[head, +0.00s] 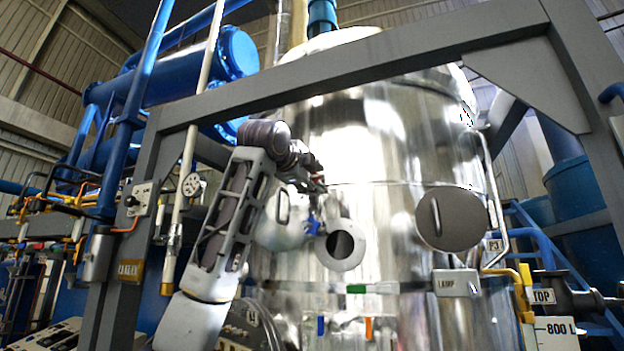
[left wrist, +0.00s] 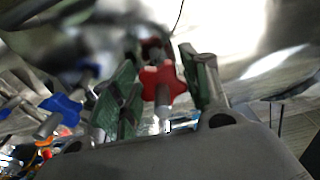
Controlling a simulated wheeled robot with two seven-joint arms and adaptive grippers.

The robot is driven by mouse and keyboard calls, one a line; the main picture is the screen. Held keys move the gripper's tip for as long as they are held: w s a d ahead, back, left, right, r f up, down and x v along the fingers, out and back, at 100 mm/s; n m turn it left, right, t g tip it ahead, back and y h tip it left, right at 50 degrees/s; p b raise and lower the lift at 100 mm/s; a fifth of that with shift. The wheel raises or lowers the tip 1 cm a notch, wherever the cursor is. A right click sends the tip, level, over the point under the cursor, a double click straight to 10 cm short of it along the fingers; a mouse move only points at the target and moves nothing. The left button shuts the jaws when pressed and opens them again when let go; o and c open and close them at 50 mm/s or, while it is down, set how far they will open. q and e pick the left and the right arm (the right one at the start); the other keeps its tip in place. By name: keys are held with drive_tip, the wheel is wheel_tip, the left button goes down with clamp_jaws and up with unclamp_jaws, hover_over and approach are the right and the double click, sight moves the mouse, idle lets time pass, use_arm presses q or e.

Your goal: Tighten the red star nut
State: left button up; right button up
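The red star nut (left wrist: 161,84) sits on a threaded stud in the middle of the left wrist view. My left gripper (left wrist: 165,88) has its two green-padded fingers apart, one on each side of the nut. The fingers lie close to the nut's lobes; I see no clear grip on it. In the head view, my left gripper (head: 318,178) is up against the front of the shiny steel vessel (head: 390,140), and the red nut is mostly hidden there. My right gripper is in no view.
A blue star nut (left wrist: 62,107) stands left of the gripper in the left wrist view. On the vessel are an open round port (head: 341,244) and a round cover (head: 451,219). A grey frame beam (head: 350,62) crosses above my arm. A LAMP box (head: 456,283) is at lower right.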

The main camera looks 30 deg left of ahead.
use_arm(q)
drive_tip(key=o, duration=0.3)
drive_tip(key=shift+o, duration=0.2)
drive_tip(key=shift+s+r, duration=0.1)
drive_tip(key=shift+s, duration=0.05)
drive_tip(key=s, duration=1.1)
drive_tip(key=shift+s+d, duration=0.35)
idle(0.4)
